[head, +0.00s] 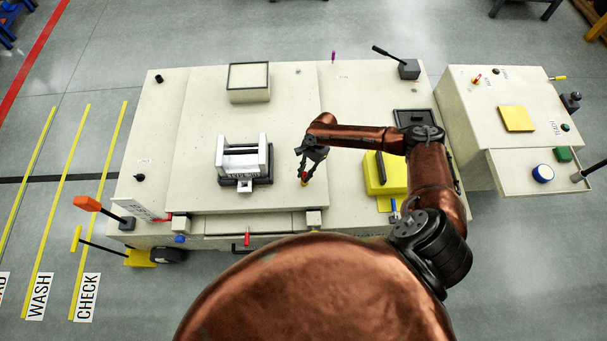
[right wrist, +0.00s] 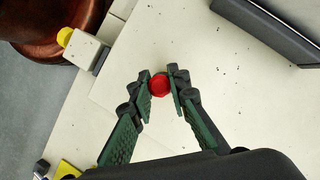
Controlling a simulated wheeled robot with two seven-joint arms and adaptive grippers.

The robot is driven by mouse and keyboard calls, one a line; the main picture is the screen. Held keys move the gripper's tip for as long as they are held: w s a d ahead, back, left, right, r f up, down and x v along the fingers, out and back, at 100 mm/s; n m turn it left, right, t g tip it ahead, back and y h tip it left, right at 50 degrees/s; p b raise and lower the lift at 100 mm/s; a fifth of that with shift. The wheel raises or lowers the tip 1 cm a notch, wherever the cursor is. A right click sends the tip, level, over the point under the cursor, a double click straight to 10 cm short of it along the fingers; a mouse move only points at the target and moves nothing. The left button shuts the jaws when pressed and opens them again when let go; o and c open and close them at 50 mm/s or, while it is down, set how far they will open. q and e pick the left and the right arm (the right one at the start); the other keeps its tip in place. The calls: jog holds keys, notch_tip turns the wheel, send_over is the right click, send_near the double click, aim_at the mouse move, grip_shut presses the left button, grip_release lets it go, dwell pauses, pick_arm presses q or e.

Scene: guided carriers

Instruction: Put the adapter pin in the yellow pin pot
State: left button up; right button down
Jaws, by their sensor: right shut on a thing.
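My right gripper (head: 304,180) is shut on a small red-topped pin (right wrist: 159,86), held between the fingertips above the cream carrier top (head: 200,150). The red of the pin shows faintly between the fingers in the head view. In the right wrist view the fingertips (right wrist: 160,90) touch the pin's sides; its lower part is hidden. A yellow block-like thing (head: 372,176) with a dark bar stands to the right of the gripper, partly behind my arm. I cannot tell whether it is the pin pot. My left gripper is not in view.
A white fixture on a dark base (head: 244,164) stands left of the gripper. A cream box (head: 249,82) is behind it. A second carrier (head: 490,90) at right bears a yellow square (head: 516,118) and several buttons. Carrier top between fixture and gripper is clear.

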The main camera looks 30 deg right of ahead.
jog(key=shift+f, duration=0.15)
jog(key=c, duration=1.8)
grip_release()
jog(key=shift+c, duration=0.2)
jog(key=p+v, duration=0.3)
jog(key=v, duration=0.9)
jog(key=shift+p, duration=0.3)
